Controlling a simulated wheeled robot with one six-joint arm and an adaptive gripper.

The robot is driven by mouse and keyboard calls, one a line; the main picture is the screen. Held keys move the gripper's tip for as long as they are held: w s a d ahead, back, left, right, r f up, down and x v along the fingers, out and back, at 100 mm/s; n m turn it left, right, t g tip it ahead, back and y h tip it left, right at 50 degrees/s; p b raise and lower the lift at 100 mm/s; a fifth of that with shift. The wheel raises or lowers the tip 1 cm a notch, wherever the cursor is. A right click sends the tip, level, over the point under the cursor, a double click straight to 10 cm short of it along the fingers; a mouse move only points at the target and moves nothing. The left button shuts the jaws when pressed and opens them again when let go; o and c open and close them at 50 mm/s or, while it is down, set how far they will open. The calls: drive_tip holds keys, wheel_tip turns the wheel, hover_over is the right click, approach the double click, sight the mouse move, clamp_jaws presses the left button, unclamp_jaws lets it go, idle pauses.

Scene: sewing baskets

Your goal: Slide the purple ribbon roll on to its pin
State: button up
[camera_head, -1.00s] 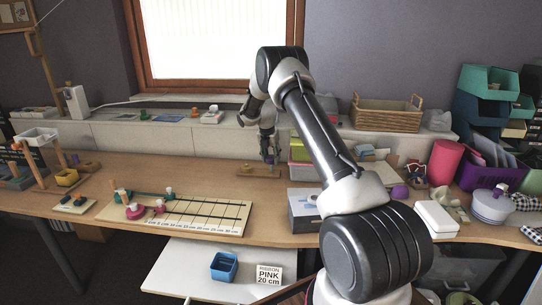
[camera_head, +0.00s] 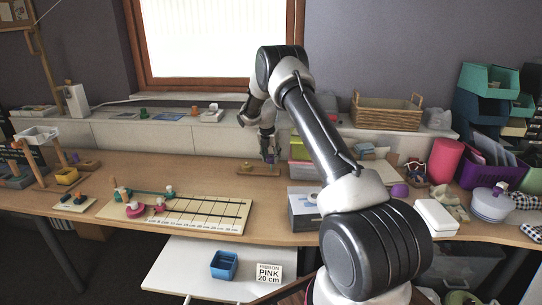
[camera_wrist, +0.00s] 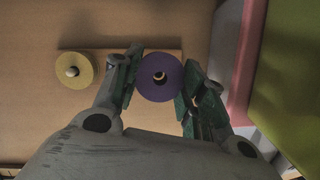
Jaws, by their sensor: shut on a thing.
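The purple ribbon roll (camera_wrist: 160,92) is between the two fingers of my gripper (camera_wrist: 161,80), which is shut on its sides. The roll also shows small in the head view (camera_head: 271,158). A pale crescent, which looks like the pin top (camera_wrist: 159,76), shows inside the roll's hole. How far down the roll sits is hidden. The wooden pin board (camera_wrist: 110,55) lies under the roll and shows in the head view (camera_head: 256,173). A yellow roll (camera_wrist: 73,82) sits around another pin at the board's left end.
A pink box (camera_wrist: 243,60) and a green box (camera_wrist: 295,80) stand just right of my gripper in the wrist view. The measuring board (camera_head: 205,213) with ribbon rolls lies front left. Bare table (camera_head: 205,175) is free left of the pin board.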

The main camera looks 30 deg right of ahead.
sight(271, 171)
drive_tip(key=shift+f, duration=2.45)
drive_tip(key=o, duration=0.9)
drive_tip(key=v, duration=1.2)
